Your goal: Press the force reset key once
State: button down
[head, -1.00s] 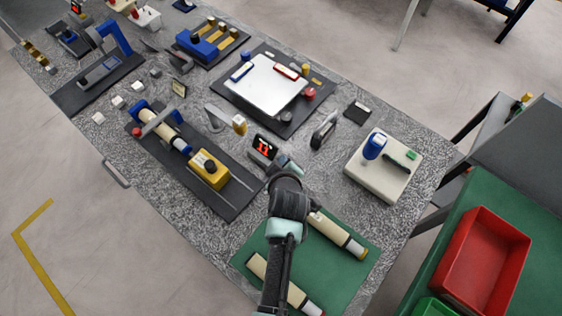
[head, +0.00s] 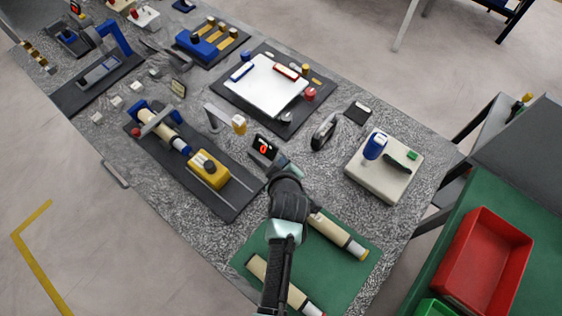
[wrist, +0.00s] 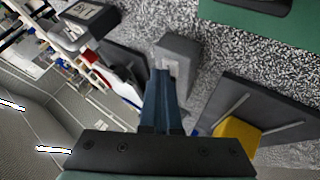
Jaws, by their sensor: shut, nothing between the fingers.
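A small dark display box (head: 263,147) stands on the speckled bench near the middle, with a single red digit, seemingly 0, lit on its face. My gripper (head: 282,164) is just right of and below it in the head view. Its fingers are together and hold nothing. In the wrist view the blue fingers (wrist: 162,75) point at a grey block (wrist: 178,58), very close to it; I cannot tell whether they touch. The force reset key itself is not distinguishable; the fingers and hand may hide it.
A yellow block (head: 208,168) sits on a dark rail fixture left of my gripper. A white box with a blue knob (head: 375,145) is to the right. A green mat (head: 335,270) with cream cylinders lies below. A black-handled tool (head: 324,130) stands above right.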

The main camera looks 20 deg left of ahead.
jog(key=shift+r+p, duration=0.65)
jog(key=shift+r, duration=0.15)
notch_tip(320, 180, up, 5)
jog(key=p, duration=0.4)
jog(key=shift+r, duration=0.1)
dwell(0.6)
